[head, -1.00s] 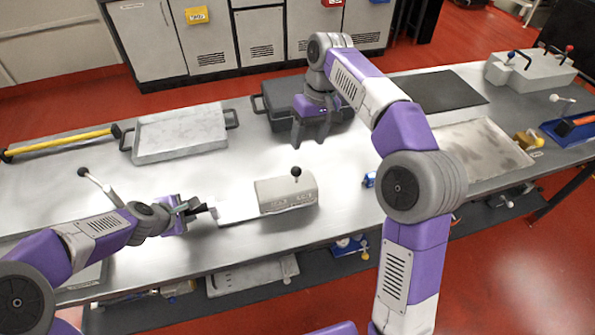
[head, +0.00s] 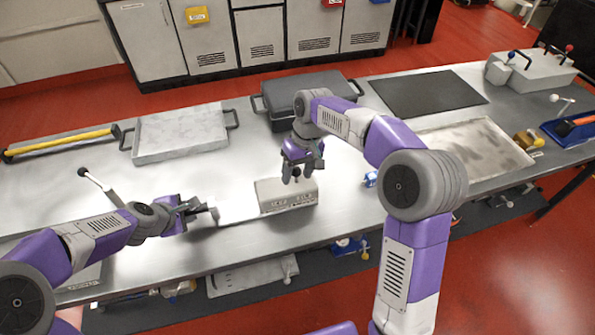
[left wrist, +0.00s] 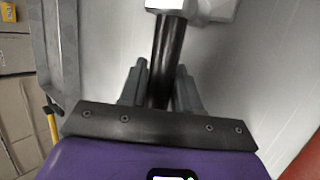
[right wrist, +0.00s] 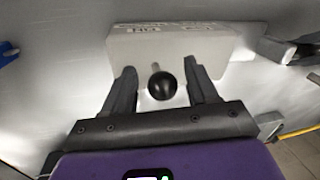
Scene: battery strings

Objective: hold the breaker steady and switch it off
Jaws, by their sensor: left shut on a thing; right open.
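The breaker (head: 287,196) is a light grey box on the metal bench, with printed markings on its front. Its lever ends in a black ball knob (right wrist: 162,86). My right gripper (head: 302,172) is open above the breaker; in the right wrist view its fingers stand on either side of the knob, apart from it. My left gripper (head: 200,208) is at the left end of the breaker's pale plate (head: 238,208). In the left wrist view it is shut on a black bar handle (left wrist: 167,55) that runs up to a pale grey fitting (left wrist: 190,8).
A black case (head: 285,98) and a grey tray (head: 180,133) stand behind the breaker. A thin lever with a black knob (head: 100,184) rises near my left arm. A blue item (head: 370,179) lies to the breaker's right. Bare bench lies between the tray and the breaker.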

